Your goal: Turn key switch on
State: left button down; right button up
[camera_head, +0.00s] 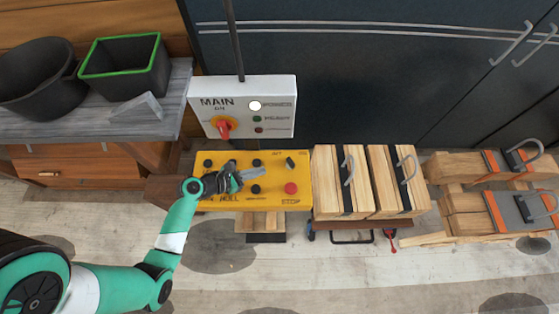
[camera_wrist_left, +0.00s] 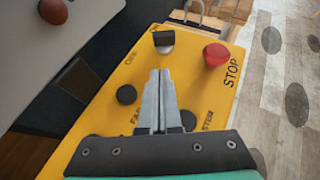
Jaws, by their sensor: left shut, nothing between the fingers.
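The key switch is a black knob on a silver base at the upper right of the yellow control panel (camera_head: 215,201); the knob (camera_head: 290,162) also shows in the left wrist view (camera_wrist_left: 163,39). Small lettering lies beside the knob; I cannot tell from it which position is set. My left gripper (camera_head: 240,175) is shut and empty over the middle of the panel. In the left wrist view the closed fingertips (camera_wrist_left: 160,76) point toward the knob, with a gap between them and it. My right gripper is not in view.
A red stop button (camera_head: 291,188) stands below the key switch, and several black buttons dot the panel. A grey MAIN box (camera_head: 272,88) with a red rotary handle (camera_head: 223,127) rises behind it. Strapped wooden crates (camera_head: 327,180) stand close on the right.

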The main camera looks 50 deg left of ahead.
aim_at(287, 162)
pick_arm(q)
jog(key=w, duration=0.2)
jog(key=w+f, duration=0.1)
jog(key=w, duration=0.2)
jog(key=w+d+f, duration=0.1)
jog(key=w, duration=0.2)
jog(key=shift+w+f+b, duration=0.15)
jog(key=shift+f+b, duration=0.05)
jog(key=shift+b, duration=0.15)
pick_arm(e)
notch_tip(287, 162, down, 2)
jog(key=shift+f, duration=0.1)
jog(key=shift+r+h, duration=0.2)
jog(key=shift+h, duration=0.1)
